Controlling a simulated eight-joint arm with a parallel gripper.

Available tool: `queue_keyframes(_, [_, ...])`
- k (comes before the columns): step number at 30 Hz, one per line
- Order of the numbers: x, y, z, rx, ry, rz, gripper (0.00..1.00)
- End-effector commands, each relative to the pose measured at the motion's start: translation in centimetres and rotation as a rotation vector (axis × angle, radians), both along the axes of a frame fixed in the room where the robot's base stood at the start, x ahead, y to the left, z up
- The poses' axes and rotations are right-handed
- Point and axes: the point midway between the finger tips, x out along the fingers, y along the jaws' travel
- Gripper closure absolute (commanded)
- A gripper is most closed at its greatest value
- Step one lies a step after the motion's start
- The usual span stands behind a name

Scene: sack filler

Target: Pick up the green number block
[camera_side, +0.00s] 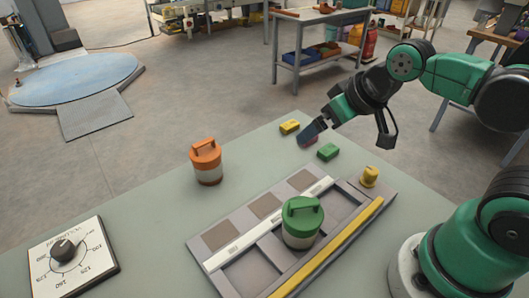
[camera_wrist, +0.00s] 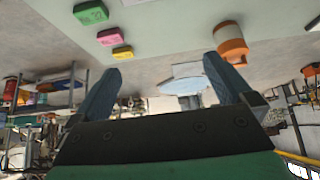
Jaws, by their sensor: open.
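The green number block (camera_side: 328,152) lies flat on the grey table near its back right edge. It also shows at the top left of the wrist view (camera_wrist: 91,12), with a faint number on its face. My gripper (camera_side: 348,138) is open and empty, with its two fingers spread wide.
A pink block (camera_wrist: 109,37) and a yellow block (camera_side: 290,127) lie near the green one. One finger partly hides the pink block in the side view. An orange canister (camera_side: 206,162), a tray (camera_side: 222,237) with a green canister (camera_side: 302,222), and a dial plate (camera_side: 72,258) share the table.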

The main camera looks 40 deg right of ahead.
Motion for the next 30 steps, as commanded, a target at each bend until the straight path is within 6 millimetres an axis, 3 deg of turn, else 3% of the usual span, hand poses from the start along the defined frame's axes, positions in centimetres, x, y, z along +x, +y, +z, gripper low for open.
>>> queue_keyframes(8, [2.7, -3.6, -1.0, -0.041, 0.217, -0.021, 0.0])
queue_keyframes(18, [5.1, -9.4, -6.1, -0.016, 0.529, -0.012, 0.0])
queue_keyframes(24, [5.2, -10.7, -7.9, 0.003, 0.601, -0.002, 0.0])
queue_keyframes(30, [5.2, -10.9, -9.7, 0.006, 0.608, -0.001, 0.0])
